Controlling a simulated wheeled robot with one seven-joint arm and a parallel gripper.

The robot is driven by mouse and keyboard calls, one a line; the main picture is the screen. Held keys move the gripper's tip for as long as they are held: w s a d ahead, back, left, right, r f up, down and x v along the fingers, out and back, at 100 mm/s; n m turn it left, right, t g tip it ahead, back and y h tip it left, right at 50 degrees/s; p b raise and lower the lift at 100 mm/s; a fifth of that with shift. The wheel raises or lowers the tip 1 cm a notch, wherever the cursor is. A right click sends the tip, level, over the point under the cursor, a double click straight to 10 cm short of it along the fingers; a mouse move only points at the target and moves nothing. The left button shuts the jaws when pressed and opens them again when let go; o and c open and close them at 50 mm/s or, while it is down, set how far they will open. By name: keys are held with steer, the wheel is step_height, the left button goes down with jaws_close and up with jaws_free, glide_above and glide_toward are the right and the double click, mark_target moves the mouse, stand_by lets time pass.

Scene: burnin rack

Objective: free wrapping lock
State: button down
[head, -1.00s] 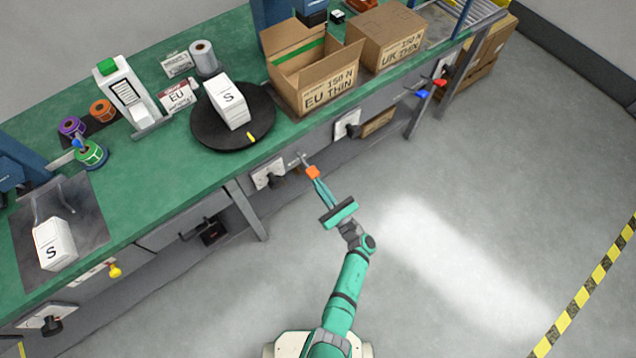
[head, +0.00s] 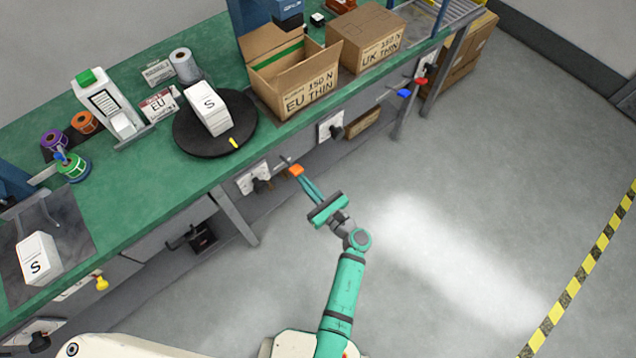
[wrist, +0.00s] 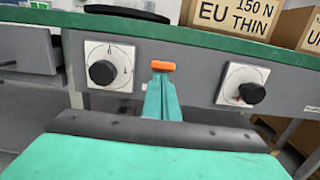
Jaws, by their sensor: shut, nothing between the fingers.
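An orange handle (head: 296,169) on a grey stalk sticks out from the bench front, below the black turntable (head: 188,147). It looks like the wrapping lock, though no label shows. In the wrist view the orange handle (wrist: 162,65) lies crosswise just beyond my fingertips. My gripper (head: 301,178) is shut and empty, its teal fingers pointing at the handle. In the wrist view my gripper (wrist: 162,79) overlaps the handle's lower edge; I cannot tell whether they touch.
Dial switches sit left (wrist: 103,73) and right (wrist: 243,88) of the handle. Blue (head: 404,93) and red (head: 421,81) handles stick out farther right, a yellow knob (head: 102,283) at lower left. An EU THIN carton (head: 290,85) stands on the bench. The floor at right is clear.

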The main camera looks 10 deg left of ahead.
steer(key=f+v, duration=0.2)
steer(key=v, duration=0.9)
steer(key=shift+f, duration=0.35)
steer(key=shift+s, duration=0.2)
stand_by(0.3)
